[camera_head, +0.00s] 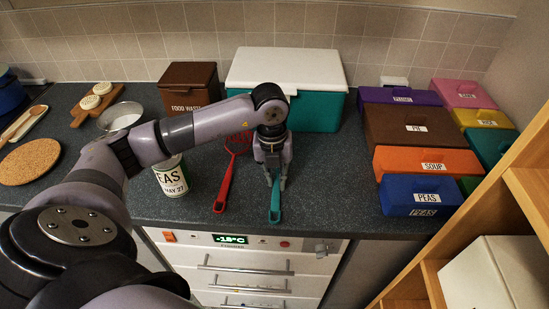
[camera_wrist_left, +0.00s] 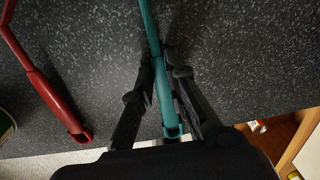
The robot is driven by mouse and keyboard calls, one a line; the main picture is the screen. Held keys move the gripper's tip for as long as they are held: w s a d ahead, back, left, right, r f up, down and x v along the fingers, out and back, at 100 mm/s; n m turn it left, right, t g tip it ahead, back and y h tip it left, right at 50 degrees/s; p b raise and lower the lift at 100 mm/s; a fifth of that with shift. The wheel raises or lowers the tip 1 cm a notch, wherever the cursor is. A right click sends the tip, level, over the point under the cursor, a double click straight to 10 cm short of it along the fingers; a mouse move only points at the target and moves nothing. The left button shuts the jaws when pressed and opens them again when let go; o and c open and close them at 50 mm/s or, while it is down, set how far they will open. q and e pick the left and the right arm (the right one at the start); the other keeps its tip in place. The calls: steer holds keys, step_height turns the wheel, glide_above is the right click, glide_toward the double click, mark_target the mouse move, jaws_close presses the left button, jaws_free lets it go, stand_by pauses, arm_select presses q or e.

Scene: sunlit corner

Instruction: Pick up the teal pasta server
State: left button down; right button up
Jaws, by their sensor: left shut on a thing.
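The teal pasta server (camera_head: 275,205) lies on the dark speckled counter with its handle toward the front edge. Its far end is hidden behind my left gripper and arm in the head view. My left gripper (camera_head: 275,181) points down over the handle and is shut on it. In the left wrist view, the teal handle (camera_wrist_left: 157,75) runs between the two black fingers (camera_wrist_left: 160,75). I cannot tell whether the server is lifted off the counter. My right gripper is not in view.
A red utensil (camera_head: 223,190) lies just left of the server. A teal cooler box with a white lid (camera_head: 322,108) is behind. Stacked labelled boxes (camera_head: 425,160) stand at the right. Bare counter (camera_head: 335,190) lies between.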

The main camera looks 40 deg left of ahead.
arm_select(q)
steer(key=shift+r, duration=0.15)
step_height(320, 180, up, 10)
steer(key=b, duration=0.2)
step_height(320, 180, up, 8)
steer(key=p, duration=0.2)
glide_above(276, 181)
steer(key=shift+s+d+r, duration=0.1)
steer(key=shift+r, duration=0.75)
